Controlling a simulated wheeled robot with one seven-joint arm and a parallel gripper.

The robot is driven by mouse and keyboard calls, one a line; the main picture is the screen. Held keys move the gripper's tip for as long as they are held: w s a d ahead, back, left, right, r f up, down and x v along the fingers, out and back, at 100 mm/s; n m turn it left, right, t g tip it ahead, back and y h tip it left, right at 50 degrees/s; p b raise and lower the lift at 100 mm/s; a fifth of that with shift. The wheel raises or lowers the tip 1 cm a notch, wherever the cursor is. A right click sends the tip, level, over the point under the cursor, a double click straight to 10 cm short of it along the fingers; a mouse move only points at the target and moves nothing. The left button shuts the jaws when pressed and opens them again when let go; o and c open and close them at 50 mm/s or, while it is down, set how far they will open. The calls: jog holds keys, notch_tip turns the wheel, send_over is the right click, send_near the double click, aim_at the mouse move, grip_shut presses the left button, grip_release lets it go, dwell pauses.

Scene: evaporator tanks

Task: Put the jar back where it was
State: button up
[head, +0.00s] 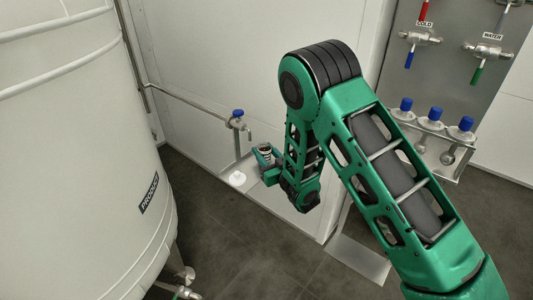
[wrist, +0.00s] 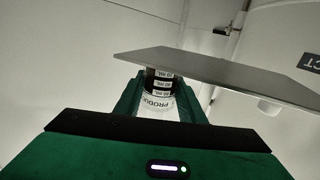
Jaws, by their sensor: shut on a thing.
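The jar (wrist: 160,84) is a small clear vessel with dark contents or bands, white printed marks and a PRODUCT label. My gripper (wrist: 158,100) is shut on it, with green fingers on both sides. In the head view the jar (head: 265,149) shows small at the end of my arm, and my gripper (head: 266,160) is beside the white wall, near a tap with a blue knob (head: 238,113). A grey flat plate (wrist: 215,66) borders the jar's upper end in the wrist view; I cannot tell whether they touch.
A small white round object (head: 237,178) lies left of my gripper. A large tank (head: 75,150) marked PRODUCT fills the left. At right, several blue-capped bottles (head: 430,120) stand in a wall rack below the COLD and WATER valves. Dark tiled floor (head: 235,255) is open in front.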

jog(key=o, duration=1.3)
jog(key=v, duration=1.2)
jog(key=shift+s, duration=0.1)
